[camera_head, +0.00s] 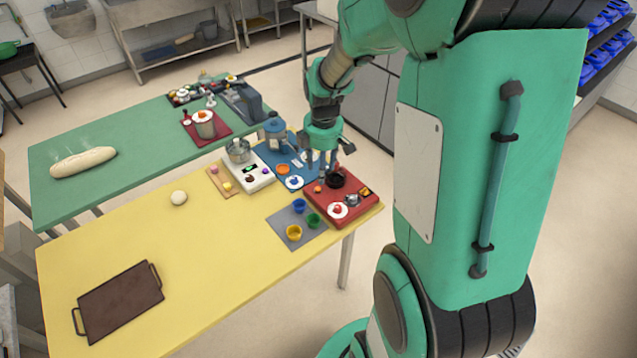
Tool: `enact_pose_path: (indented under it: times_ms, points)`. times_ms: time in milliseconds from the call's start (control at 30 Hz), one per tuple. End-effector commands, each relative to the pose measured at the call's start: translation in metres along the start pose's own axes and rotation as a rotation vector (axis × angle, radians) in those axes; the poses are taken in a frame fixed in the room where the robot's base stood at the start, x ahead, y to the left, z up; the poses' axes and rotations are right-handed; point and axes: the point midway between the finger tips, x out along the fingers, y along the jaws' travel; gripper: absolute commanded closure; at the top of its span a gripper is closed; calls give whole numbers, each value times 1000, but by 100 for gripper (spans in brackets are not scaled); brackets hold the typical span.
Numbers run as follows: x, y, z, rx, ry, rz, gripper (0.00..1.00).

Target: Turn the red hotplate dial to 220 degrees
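A white hotplate unit (254,180) stands on the yellow table with a metal pot (239,151) on its back part. Its front face has a dark display and small coloured controls.
A grey mat (283,218) with coloured cups lies in front. A dough ball (179,197) and dark tray (118,304) are at left. A green table (120,190) adjoins behind. The yellow table's middle is clear.

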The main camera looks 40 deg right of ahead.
Motion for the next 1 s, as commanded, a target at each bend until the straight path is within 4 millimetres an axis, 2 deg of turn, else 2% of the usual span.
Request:
enact_pose_path:
  times_ms: [33, 200, 433, 600, 1000]
  points:
    - [13, 7, 9, -24, -5, -16, 55]
    - [55, 23, 34, -129, -12, -60, 55]
    - [94, 35, 59, -227, -10, -98, 55]
    - [104, 38, 65, -255, -9, -107, 55]
    - [105, 38, 65, -257, -9, -107, 55]
